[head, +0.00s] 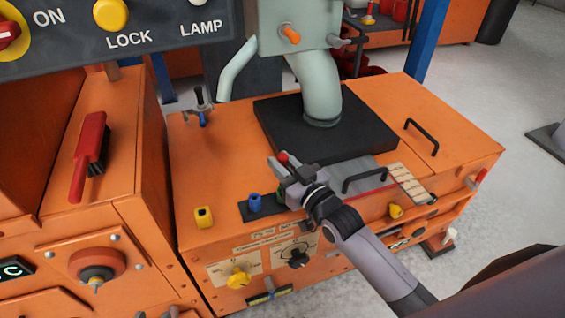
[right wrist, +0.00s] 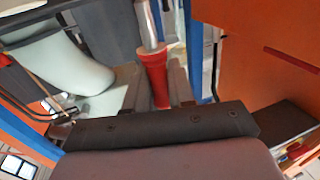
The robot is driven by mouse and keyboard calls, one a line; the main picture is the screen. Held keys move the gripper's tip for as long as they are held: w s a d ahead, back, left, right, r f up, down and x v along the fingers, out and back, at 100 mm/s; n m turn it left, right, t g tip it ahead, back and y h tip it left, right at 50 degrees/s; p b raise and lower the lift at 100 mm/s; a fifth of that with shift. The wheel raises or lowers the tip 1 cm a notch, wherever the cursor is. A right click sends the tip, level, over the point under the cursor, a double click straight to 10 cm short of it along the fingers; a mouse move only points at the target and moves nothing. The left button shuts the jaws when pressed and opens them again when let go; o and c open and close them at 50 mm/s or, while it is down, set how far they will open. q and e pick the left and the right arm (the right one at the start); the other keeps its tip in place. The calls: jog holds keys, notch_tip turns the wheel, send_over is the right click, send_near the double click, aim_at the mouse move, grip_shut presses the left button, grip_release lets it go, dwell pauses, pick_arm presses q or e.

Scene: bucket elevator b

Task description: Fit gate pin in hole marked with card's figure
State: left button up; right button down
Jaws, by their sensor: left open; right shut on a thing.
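My right gripper (head: 284,170) is shut on a red-handled pin (head: 283,158), above the front of the orange machine top. In the right wrist view the pin (right wrist: 154,78) shows a red flared handle between the fingers and a silver shaft. Its far end is out of sight. A beige strip with dark marks (head: 408,183) lies right of the grey gate plate (head: 352,170); its figures and holes are too small to read. A small card-like plate (head: 268,296) sits low on the front, unreadable.
A blue cylinder (head: 255,201) stands on a dark strip, beside my right gripper. A yellow block (head: 204,217) stands left of it. Black handles (head: 421,137) and a pale pipe (head: 319,95) on a black base rise from the top. The left part of the top is mostly clear.

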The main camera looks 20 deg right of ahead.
pick_arm(q)
jog(key=shift+f+b, duration=1.2)
pick_arm(e)
jog(key=shift+f, duration=1.9)
pick_arm(q)
jog(key=shift+b, duration=0.35)
pick_arm(e)
jog(key=shift+f, duration=0.5)
jog(key=c, duration=0.9)
grip_release()
pick_arm(q)
jog(key=shift+d+r, duration=0.1)
pick_arm(e)
jog(key=shift+p+v, duration=0.3)
jog(key=shift+v, duration=0.5)
pick_arm(q)
jog(key=shift+s+a+p, duration=0.2)
jog(key=shift+a+p, duration=0.05)
jog(key=shift+p, duration=0.4)
pick_arm(e)
jog(key=shift+v, duration=2.8)
pick_arm(q)
jog(key=shift+w+r, duration=0.1)
jog(key=shift+r, duration=0.1)
